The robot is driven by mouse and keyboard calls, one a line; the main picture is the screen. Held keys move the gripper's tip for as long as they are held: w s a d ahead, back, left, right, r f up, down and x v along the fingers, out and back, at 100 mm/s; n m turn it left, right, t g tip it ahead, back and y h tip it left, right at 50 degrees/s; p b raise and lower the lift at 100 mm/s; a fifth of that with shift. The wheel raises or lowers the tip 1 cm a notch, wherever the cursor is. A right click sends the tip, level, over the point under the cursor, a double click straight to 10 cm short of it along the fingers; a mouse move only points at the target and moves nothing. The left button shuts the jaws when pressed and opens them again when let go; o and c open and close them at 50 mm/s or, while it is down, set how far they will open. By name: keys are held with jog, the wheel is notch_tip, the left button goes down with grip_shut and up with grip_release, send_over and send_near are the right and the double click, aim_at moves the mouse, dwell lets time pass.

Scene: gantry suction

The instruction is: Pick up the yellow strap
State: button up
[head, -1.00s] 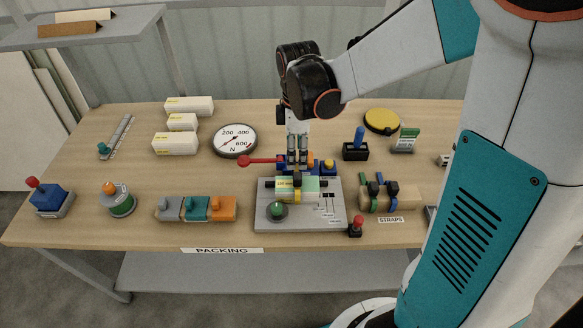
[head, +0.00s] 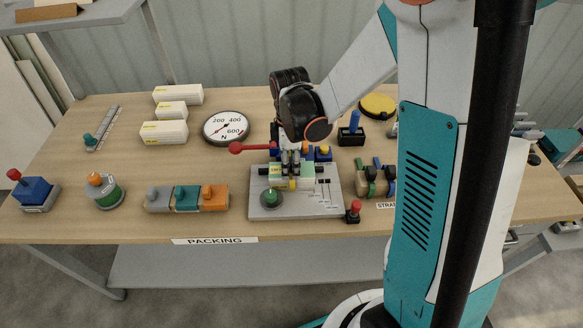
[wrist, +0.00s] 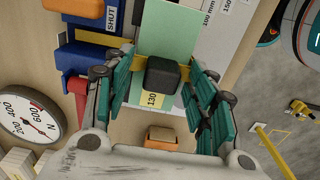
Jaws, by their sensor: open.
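The yellow strap (wrist: 141,62) runs across a green and cream box (wrist: 168,28) in the wrist view, with a black buckle (wrist: 162,76) on it. The strap also shows as a small yellow band (head: 292,184) on the grey packing fixture (head: 325,207) in the head view. My gripper (wrist: 159,58) is open, its teal-padded fingers either side of the buckle. Whether the fingers touch the strap or buckle cannot be told. In the head view my gripper (head: 291,160) points down over the box and partly hides it.
A red-knobbed lever (head: 237,147) and a round gauge (head: 226,127) are left of my gripper. A green button (head: 271,198) sits on the fixture's front. A rack of other straps (head: 376,182) stands to the right, partly behind my arm.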

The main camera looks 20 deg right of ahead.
jog(key=shift+c, duration=0.6)
jog(key=c, duration=1)
jog(key=shift+r, duration=0.1)
